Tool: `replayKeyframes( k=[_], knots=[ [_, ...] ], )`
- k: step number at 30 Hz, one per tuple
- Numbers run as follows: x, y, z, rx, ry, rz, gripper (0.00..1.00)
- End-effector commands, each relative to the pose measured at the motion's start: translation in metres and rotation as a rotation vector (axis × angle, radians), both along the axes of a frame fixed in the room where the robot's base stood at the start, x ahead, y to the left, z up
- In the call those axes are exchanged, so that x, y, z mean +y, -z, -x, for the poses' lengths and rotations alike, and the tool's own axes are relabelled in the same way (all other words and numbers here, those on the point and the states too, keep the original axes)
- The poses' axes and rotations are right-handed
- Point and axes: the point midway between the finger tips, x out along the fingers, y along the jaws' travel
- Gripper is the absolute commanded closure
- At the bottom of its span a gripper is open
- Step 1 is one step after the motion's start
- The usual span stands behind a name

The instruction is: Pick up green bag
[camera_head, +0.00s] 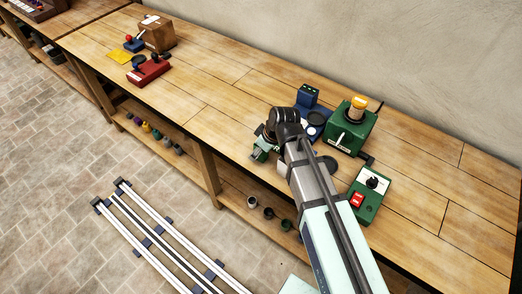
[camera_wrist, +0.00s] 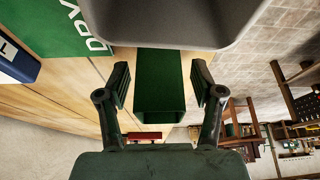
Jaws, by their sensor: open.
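A dark green bag (camera_wrist: 160,82), boxy in shape, shows in the middle of the wrist view, with an opening or dark hollow at its lower end. My gripper (camera_wrist: 160,70) is open, with one finger on each side of the bag. A narrow gap seems to show on both sides; I cannot tell whether either finger touches. In the head view, my gripper (camera_head: 264,146) is low at the front edge of the workbench (camera_head: 225,90), and the arm hides much of the area. A bit of green shows there, but I cannot tell bag from gripper.
A green grinder-like machine (camera_head: 347,132) stands right of my arm, with a dark blue device (camera_head: 308,96) beside it. A green control box (camera_head: 371,190) with a red switch is nearer. A red tool (camera_head: 148,71) and wooden box (camera_head: 157,34) stand far left. The bench's middle is clear.

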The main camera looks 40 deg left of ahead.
Motion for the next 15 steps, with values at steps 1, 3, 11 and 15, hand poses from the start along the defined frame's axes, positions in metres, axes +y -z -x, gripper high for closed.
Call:
replayKeyframes(
  k=[1,3,11,15],
  knots=[
    [0.0016,0.0028,-0.0001,0.001,0.0,0.001,0.33],
    [0.0025,0.0059,0.0,0.0,0.0,0.0,0.33],
    [0.0028,0.0075,0.0,0.0,0.0,0.0,0.33],
    [0.0027,0.0075,0.0,0.0,0.0,0.0,0.79]
  ],
)
